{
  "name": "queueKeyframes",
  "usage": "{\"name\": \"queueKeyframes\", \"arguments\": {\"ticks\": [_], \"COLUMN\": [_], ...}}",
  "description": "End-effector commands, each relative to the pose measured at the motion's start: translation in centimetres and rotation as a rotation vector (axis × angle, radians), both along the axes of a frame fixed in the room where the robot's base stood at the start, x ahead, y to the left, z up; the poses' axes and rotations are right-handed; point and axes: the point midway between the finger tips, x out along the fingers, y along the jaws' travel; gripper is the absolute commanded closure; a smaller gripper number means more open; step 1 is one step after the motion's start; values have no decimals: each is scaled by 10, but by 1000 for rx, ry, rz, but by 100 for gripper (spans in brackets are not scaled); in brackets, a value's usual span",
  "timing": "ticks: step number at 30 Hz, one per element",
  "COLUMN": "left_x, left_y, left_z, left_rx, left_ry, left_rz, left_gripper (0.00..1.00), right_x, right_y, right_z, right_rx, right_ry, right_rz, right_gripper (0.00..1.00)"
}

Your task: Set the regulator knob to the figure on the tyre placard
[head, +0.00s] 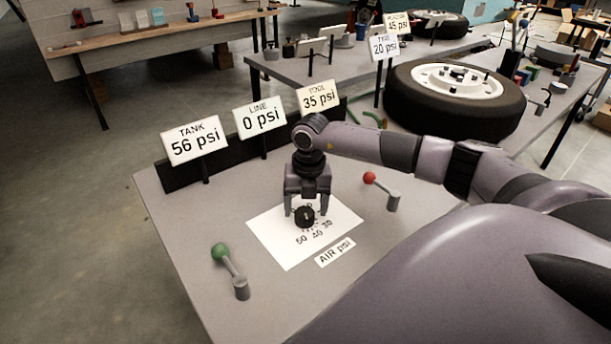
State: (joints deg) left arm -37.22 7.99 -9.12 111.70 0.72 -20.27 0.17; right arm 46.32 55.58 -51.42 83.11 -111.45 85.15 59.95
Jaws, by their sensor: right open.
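The black regulator knob (305,217) stands on a white dial sheet (272,234) on the near grey table. The figures 50, 40 and 30 show on the near side of the dial; its far side is partly hidden by my gripper. My right gripper (306,211) points down over the knob, open, with a finger on each side of it. I cannot tell whether the fingers touch it. The placard (397,23) at the back reads 45 psi. A tyre sign (384,47) below it reads 20 psi. My left gripper is not in view.
Signs read TANK 56 psi (195,141), LINE 0 psi (259,116) and 35 psi (320,97). A green-knobbed lever (231,270) stands front left, a red-knobbed lever (383,190) right of the dial. A wheel (455,95) lies behind. My arm covers the lower right.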

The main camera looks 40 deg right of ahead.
Motion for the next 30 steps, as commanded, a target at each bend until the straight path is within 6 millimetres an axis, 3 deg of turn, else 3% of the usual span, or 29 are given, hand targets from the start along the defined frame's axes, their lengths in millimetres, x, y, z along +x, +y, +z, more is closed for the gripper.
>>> {"name": "queueKeyframes", "arguments": {"ticks": [6, 12, 30], "left_x": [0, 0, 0], "left_y": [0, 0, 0], "left_z": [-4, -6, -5], "left_rx": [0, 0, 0], "left_ry": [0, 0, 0], "left_rz": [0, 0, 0], "left_gripper": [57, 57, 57], "right_x": [0, -1, -2], "right_y": [-2, -3, -3], "right_z": [38, 58, 61], "right_rx": [-2, 0, 0], "right_ry": [-7, -4, -2], "right_rz": [0, -1, -1], "right_gripper": [26, 26, 26]}}
